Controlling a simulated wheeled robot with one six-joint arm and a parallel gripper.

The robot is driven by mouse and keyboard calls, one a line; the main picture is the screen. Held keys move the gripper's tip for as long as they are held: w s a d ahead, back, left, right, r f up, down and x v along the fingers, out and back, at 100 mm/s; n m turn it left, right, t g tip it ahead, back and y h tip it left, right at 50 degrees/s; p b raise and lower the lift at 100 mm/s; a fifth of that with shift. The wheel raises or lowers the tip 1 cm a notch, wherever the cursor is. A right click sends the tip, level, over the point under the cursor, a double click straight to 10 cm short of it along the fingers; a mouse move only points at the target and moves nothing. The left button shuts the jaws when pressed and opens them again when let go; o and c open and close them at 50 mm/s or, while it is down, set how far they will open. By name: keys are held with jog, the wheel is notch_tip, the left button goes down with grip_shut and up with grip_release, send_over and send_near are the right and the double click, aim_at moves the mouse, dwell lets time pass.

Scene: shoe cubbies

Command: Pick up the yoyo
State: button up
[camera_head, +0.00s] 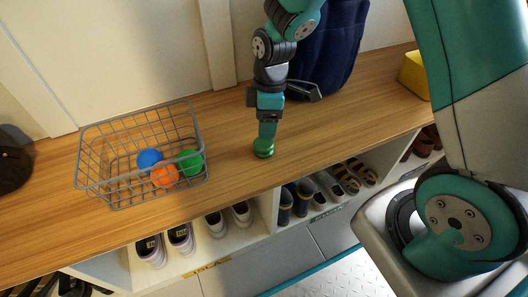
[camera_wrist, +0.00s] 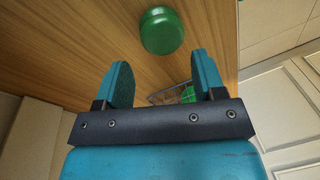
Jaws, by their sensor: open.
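The yoyo (camera_head: 263,148) is a small round green thing on the wooden bench top (camera_head: 330,127), near its front edge. In the wrist view the yoyo (camera_wrist: 161,30) lies beyond my fingertips, roughly centred between the two fingers. My gripper (camera_head: 267,128) is right over or beside the yoyo in the head view, pointing down. In the wrist view my gripper (camera_wrist: 160,70) shows two teal fingers spread apart with nothing between them. I cannot tell the exact gap between the fingertips and the yoyo.
A wire basket (camera_head: 110,190) holding blue, orange and green balls stands to the left. A dark blue bag (camera_head: 335,50) stands behind my gripper, with a yellow block (camera_head: 414,75) at the right. Shoes fill cubbies below. Bench between basket and yoyo is clear.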

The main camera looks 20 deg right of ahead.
aim_at(264, 142)
jog(key=f+b, duration=0.1)
jog(key=f, duration=0.1)
jog(key=f+b, duration=0.1)
jog(key=f, duration=0.1)
jog(key=s+a+f+b, duration=0.1)
jog(key=f, duration=0.1)
jog(key=shift+f, duration=0.25)
jog(key=shift+c, duration=0.2)
jog(key=c, duration=0.5)
